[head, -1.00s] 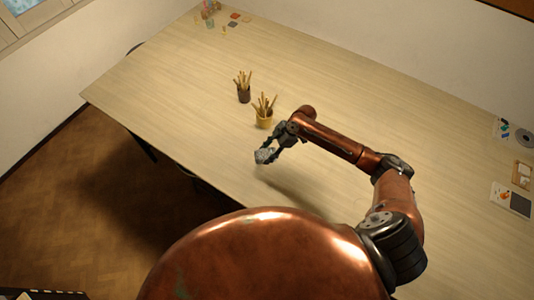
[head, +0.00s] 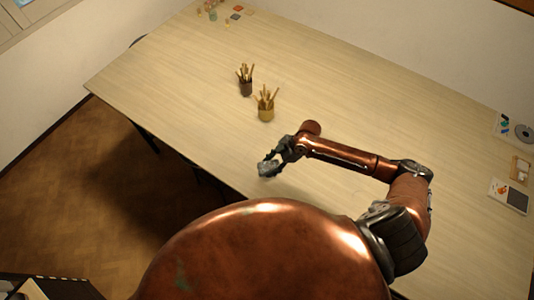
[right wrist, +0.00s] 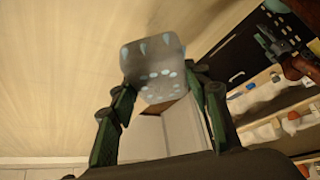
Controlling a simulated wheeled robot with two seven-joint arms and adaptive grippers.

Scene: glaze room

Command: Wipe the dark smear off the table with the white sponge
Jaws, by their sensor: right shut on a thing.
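My right gripper (head: 274,163) is shut on a small block, the sponge (head: 267,169), above the table (head: 350,105) close to its near edge. In the right wrist view the sponge (right wrist: 153,68) looks grey with pale blue spots and sits between the fingertips (right wrist: 155,90). I cannot tell whether it touches the table. No dark smear stands out; my arm and body hide part of the tabletop. A dark gripper on a copper arm, seemingly my left gripper (right wrist: 272,42), shows at the upper right of the right wrist view; its fingers are unclear.
A dark cup (head: 246,88) and a yellow cup (head: 266,114), both holding thin sticks, stand beyond my right gripper. Small coloured items (head: 236,15) lie at the far corner. Cards and a grey disc (head: 523,133) lie at the right. The table's middle is clear.

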